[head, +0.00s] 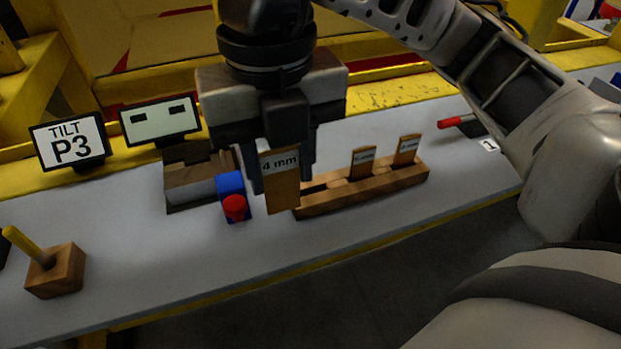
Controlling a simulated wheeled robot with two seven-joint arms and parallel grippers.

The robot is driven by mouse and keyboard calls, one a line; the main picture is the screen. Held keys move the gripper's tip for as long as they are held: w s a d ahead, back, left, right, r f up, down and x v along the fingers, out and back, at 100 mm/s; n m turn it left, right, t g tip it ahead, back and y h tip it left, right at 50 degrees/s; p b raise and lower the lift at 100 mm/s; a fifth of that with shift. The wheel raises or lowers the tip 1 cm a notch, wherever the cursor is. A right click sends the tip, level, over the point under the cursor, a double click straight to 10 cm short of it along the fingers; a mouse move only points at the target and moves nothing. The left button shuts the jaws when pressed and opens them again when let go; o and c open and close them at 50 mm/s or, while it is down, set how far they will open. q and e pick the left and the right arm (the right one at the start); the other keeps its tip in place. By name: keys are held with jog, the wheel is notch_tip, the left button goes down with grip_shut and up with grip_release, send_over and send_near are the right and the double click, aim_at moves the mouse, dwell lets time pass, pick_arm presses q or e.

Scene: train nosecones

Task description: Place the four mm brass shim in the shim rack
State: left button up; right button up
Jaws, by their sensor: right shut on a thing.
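I cannot tell whether the shim's lower edge touches the rack. Two other labelled shims (362,163) (407,150) stand in slots toward the rack's right side. My left gripper is not in view.
A blue block with a red knob (235,207) stands just left of the shim. Behind it is a grey and brown fixture (189,185).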

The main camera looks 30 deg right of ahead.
jog(key=w+d+f, duration=0.4)
jog(key=d+f, duration=0.1)
jog(key=w+d+f+b, duration=0.1)
jog(key=w+d+f, duration=0.1)
jog(key=d, duration=0.1)
jog(key=shift+w+f, duration=0.2)
jog(key=shift+w+d+f, duration=0.15)
jog(key=shift+d+f, duration=0.05)
jog(key=f, duration=0.4)
jog(key=shift+w+d+p, duration=0.3)
jog(key=shift+w+d, duration=0.05)
jog(key=shift+d, duration=0.05)
jog(key=shift+f, duration=0.25)
jog(key=o, duration=0.6)
jog(key=shift+f+b, duration=0.1)
jog(key=shift+b, duration=0.2)
jog(key=o, duration=0.4)
jog(key=shift+o, duration=0.2)
